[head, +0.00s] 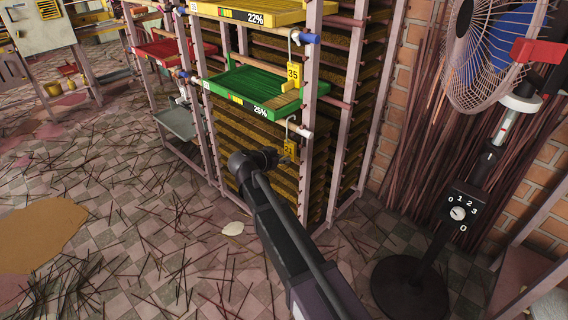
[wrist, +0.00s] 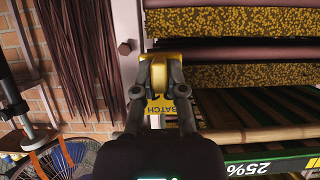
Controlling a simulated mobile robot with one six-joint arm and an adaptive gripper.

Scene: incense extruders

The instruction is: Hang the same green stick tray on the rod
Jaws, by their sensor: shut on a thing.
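The green stick tray (head: 250,88), marked 25%, sits in the rack and holds dark sticks. Its green edge (wrist: 255,170) also shows at the lower right of the wrist view, with the marking upside down. My gripper (head: 272,157) is below the tray's front right corner, by a yellow tag (head: 290,149) under a pale hook. In the wrist view my gripper (wrist: 160,75) is shut on the yellow batch tag (wrist: 160,103), which lies between its fingers. A rod with a pale end (head: 300,130) sticks out just above the tag. I cannot tell whether the hook bears on it.
A yellow tag marked 35 (head: 292,76) hangs from the blue-ended rod (head: 305,38) near the yellow 22% tray (head: 250,14). A red tray (head: 165,52) is at left. A fan (head: 490,50) and a dial stand (head: 460,212) are at right. Loose sticks litter the tiled floor.

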